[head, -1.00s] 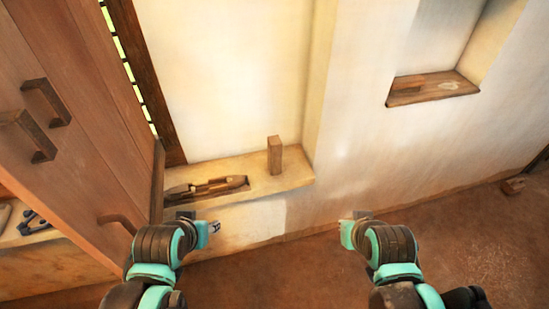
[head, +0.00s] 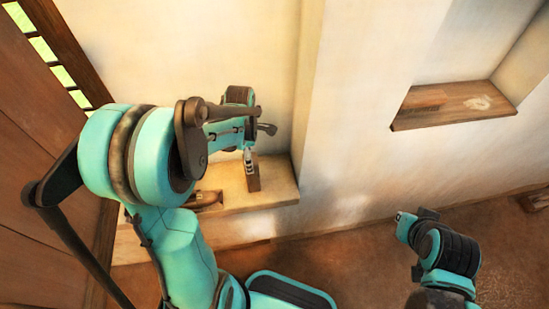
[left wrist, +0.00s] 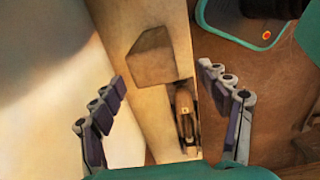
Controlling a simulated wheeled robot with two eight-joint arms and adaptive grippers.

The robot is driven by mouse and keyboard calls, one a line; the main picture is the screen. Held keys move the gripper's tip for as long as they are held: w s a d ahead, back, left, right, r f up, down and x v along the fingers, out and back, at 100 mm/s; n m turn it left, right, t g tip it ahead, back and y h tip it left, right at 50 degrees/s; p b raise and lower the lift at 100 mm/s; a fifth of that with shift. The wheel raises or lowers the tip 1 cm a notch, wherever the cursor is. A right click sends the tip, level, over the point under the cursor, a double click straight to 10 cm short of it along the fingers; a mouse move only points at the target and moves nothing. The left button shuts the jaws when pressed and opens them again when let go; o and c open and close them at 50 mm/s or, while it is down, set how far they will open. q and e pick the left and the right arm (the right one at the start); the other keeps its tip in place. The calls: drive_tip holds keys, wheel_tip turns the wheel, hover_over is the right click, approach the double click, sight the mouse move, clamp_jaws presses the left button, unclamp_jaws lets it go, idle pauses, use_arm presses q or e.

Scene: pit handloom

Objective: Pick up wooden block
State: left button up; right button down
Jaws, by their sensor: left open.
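The wooden block (head: 253,181) stands upright on the pale ledge (head: 275,190) by the wall, partly hidden behind my left gripper (head: 259,146) in the head view. In the left wrist view the block (left wrist: 153,57) lies ahead, between the directions of the two fingertips. My left gripper (left wrist: 162,75) is open and empty, its fingers spread on either side of the block's line; contact cannot be told. My right gripper (head: 402,217) is low at the right, away from the ledge; its fingers are too small to judge.
A wall niche (head: 450,105) with a wooden sill is at the upper right. Brown floor lies below the ledge.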

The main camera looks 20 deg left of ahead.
use_arm(q)
drive_tip(key=shift+w+f, duration=0.1)
drive_tip(key=shift+f, duration=0.2)
drive_tip(key=shift+f+b, duration=0.5)
drive_tip(key=shift+f, duration=0.45)
drive_tip(key=b, duration=0.3)
hover_over(253, 182)
drive_tip(key=w+a, duration=0.1)
drive_tip(key=w, duration=0.2)
wheel_tip(253, 182, down, 6)
drive_tip(key=shift+s+a+r+p, duration=0.15)
drive_tip(key=shift+a+r+p, duration=0.05)
drive_tip(key=shift+r+p, duration=0.1)
drive_tip(key=c, duration=1.5)
drive_tip(key=shift+r, duration=0.15)
